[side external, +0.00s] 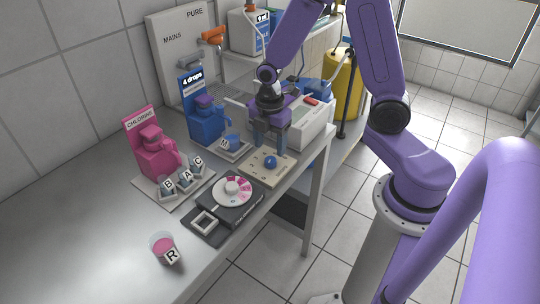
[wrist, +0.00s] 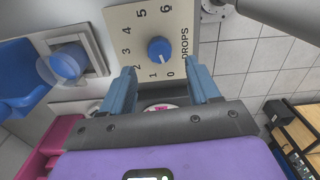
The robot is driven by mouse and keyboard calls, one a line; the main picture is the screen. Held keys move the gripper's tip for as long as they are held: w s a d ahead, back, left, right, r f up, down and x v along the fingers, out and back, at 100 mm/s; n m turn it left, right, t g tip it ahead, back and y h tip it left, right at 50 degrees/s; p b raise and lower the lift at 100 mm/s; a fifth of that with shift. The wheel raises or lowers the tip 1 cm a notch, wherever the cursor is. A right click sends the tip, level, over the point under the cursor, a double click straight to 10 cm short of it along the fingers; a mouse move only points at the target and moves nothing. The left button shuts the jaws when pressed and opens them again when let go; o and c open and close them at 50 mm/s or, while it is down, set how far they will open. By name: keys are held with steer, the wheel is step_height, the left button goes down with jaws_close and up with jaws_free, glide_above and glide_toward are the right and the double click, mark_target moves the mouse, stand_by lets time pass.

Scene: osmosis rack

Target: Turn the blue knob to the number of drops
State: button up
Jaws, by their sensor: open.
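The blue knob (wrist: 160,50) sits on a beige dial plate (wrist: 188,30) marked DROPS and numbered 0 to 6. A pale mark on the knob appears to point toward the 0 and 1 side; I cannot tell exactly which. In the side view the knob (side external: 270,162) shows on its plate (side external: 252,170) at the bench's front edge. My gripper (wrist: 162,80) is open and empty, its fingers apart near the plate's numbered end, not around the knob. In the side view my gripper (side external: 271,140) is just behind the knob. A blue dispenser (side external: 205,120) carries a sign (side external: 193,80) reading "4 drops".
A cup marked M (side external: 228,143) stands by the blue dispenser. A pink chlorine dispenser (side external: 153,150), cups B, A and C (side external: 184,180), a round dial device (side external: 232,190) and cup R (side external: 165,248) are on the bench. A white machine (side external: 312,120) stands behind my gripper.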

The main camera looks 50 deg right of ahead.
mark_target(270, 160)
steer(key=shift+f, duration=2.4)
steer(key=shift+c, duration=0.2)
steer(key=c, duration=1)
